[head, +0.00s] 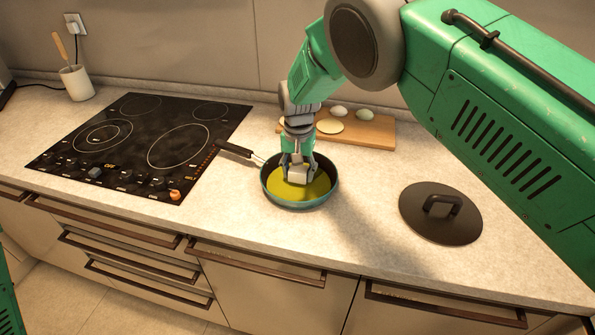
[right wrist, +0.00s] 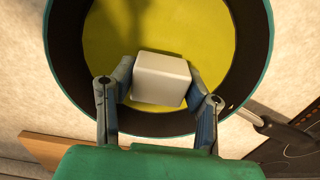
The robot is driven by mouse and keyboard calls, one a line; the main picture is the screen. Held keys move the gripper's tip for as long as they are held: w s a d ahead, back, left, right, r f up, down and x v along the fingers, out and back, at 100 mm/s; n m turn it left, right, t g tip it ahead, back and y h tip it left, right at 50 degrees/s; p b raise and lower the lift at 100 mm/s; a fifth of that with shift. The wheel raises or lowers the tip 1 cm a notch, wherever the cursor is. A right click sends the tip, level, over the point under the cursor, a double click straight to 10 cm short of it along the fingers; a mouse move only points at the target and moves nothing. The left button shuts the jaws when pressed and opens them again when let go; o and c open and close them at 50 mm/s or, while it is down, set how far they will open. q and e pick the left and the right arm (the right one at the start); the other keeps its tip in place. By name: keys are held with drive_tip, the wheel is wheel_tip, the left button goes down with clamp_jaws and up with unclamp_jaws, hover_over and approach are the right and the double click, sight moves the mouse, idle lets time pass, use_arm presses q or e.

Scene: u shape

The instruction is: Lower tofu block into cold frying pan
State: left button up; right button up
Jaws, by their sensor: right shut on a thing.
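The frying pan (head: 318,200) sits on the counter right of the cooktop, with a black handle pointing to the upper left and a yellow layer covering its bottom. My right gripper (head: 299,172) reaches down over the pan from above. It is shut on the tofu block (right wrist: 160,79), a pale white cube, which shows between both fingers in the right wrist view. The block is within the pan's outline; I cannot tell whether it touches the bottom. The pan's dark wall and teal rim (right wrist: 268,52) surround it in the right wrist view. My left gripper is not in view.
A black lid (head: 425,222) lies on the counter to the right. A wooden board (head: 375,131) with eggs and a pale round item is behind the pan. The black cooktop (head: 140,145) is left. A utensil holder (head: 77,83) stands at the far left.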

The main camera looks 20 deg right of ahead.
drive_tip(key=shift+f+b, duration=0.4)
drive_tip(key=shift+f, duration=0.3)
idle(0.3)
drive_tip(key=o, duration=1.2)
